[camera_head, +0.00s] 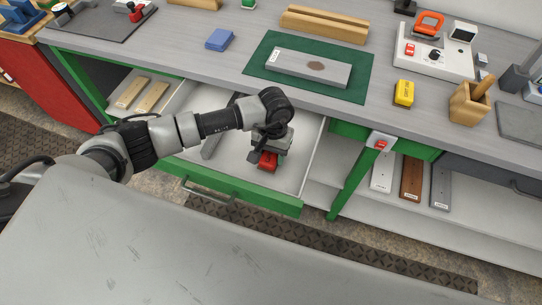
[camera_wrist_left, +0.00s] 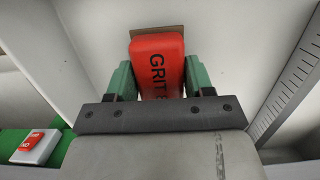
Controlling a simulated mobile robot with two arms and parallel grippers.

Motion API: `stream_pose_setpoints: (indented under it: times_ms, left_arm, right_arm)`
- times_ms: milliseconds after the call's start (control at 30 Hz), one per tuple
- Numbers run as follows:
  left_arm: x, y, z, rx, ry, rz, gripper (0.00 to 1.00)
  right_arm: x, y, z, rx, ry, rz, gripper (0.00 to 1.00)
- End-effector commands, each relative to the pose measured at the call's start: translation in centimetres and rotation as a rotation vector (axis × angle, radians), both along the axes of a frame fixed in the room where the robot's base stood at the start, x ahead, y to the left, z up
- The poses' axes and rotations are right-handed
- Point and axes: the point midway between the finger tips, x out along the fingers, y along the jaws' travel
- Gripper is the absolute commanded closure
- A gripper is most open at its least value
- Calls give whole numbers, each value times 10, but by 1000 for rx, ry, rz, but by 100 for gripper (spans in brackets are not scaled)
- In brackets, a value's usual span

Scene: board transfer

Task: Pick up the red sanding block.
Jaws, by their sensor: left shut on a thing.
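The red sanding block (camera_head: 267,161) is in the open drawer (camera_head: 300,158), under my left gripper (camera_head: 271,152). In the left wrist view the red block (camera_wrist_left: 157,66) has the dark letters "GRIT" and a brown edge at its far end. The green fingers of my left gripper (camera_wrist_left: 157,80) are shut on its two sides. I cannot tell whether the block touches the drawer floor. My right gripper is in neither view.
A grey bar (camera_head: 212,143) lies in the drawer, left of the block. The workbench above holds a green mat (camera_head: 257,72) with a grey board (camera_head: 308,68), a blue block (camera_head: 219,39) and a yellow block (camera_head: 404,93). A red-button switch (camera_head: 381,141) sits on the bench front.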

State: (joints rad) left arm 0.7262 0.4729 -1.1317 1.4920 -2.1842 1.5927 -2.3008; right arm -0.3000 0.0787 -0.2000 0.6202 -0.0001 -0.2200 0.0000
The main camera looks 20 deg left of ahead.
Motion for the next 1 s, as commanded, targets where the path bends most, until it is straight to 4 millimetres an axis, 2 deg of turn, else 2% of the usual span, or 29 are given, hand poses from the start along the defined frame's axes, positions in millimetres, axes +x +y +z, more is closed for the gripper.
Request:
stream_pose_setpoints:
  times_ms: [100, 400, 600, 800, 1000]
  left_arm:
    - [0, -4, 20, -3, -7, -6, 72]
    - [-19, -69, 58, -3, -5, -7, 72]
    - [-28, -98, 78, -2, -4, -4, 72]
    - [-32, -111, 87, 0, -1, 0, 72]
    - [-32, -112, 88, 1, -1, 0, 72]
  right_arm:
    - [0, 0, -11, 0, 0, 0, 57]
    - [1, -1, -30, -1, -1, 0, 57]
    - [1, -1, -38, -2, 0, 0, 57]
    - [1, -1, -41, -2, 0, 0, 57]
    - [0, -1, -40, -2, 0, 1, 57]
